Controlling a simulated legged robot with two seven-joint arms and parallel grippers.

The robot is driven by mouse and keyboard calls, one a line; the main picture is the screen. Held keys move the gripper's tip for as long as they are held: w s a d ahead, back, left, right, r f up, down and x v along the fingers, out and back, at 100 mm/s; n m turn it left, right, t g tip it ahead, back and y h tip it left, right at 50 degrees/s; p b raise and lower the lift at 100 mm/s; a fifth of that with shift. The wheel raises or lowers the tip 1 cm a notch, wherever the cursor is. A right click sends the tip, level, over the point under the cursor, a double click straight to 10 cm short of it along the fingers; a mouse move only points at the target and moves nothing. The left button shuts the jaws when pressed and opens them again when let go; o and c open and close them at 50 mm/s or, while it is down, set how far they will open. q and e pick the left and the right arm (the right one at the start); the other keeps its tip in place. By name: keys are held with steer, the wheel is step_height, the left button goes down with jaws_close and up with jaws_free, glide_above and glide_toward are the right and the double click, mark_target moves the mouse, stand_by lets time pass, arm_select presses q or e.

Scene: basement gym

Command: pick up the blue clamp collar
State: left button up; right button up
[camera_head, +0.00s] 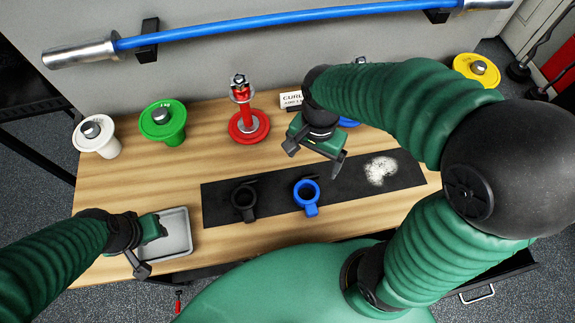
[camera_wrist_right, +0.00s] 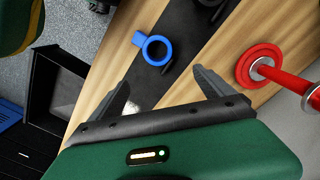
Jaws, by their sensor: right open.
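The blue clamp collar (camera_head: 311,209) lies on the black mat (camera_head: 272,199) on the wooden bench, its lever toward me. It also shows in the right wrist view (camera_wrist_right: 138,40), beyond the fingertips. My right gripper (camera_head: 314,162) is open and empty, above the mat and behind the collar, apart from it. Its two spread fingers show in the right wrist view (camera_wrist_right: 163,82), with nothing between them. My left gripper (camera_head: 152,250) hangs over the grey tray (camera_head: 178,250) at the left, its fingers apart, seemingly empty.
A black clamp collar (camera_head: 249,213) lies just left of the blue one. White powder (camera_head: 380,170) is on the mat's right. Behind stand a red post (camera_head: 243,108), green plates (camera_head: 163,130) and white plates (camera_head: 95,148). A blue barbell (camera_head: 270,20) hangs on the wall.

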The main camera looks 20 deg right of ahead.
step_height(320, 180, down, 6)
steer(key=s+a+b, duration=0.1)
steer(key=s+a, duration=0.1)
glide_above(305, 197)
steer(key=f, duration=0.5)
steer(key=shift+w+d+b, duration=0.1)
steer(key=shift+w+b, duration=0.2)
steer(key=shift+b, duration=0.05)
steer(key=f, duration=0.3)
steer(key=s+f, duration=0.1)
steer(key=f, duration=0.1)
steer(key=shift+d, duration=0.3)
steer(key=shift+w+a+f, duration=0.1)
steer(key=shift+w+a, duration=0.05)
steer(key=shift+a, duration=0.05)
steer(key=shift+w+a, duration=0.2)
steer(key=shift+a, duration=0.2)
steer(key=shift+c, duration=1.4)
steer(key=shift+s+d, duration=0.15)
steer(key=shift+d, duration=0.25)
steer(key=c, duration=1.4)
arm_select(q)
steer(key=shift+s+a+f, duration=0.7)
steer(key=shift+s+f, duration=0.05)
steer(key=shift+s, duration=0.15)
arm_select(e)
steer(key=shift+a, duration=0.15)
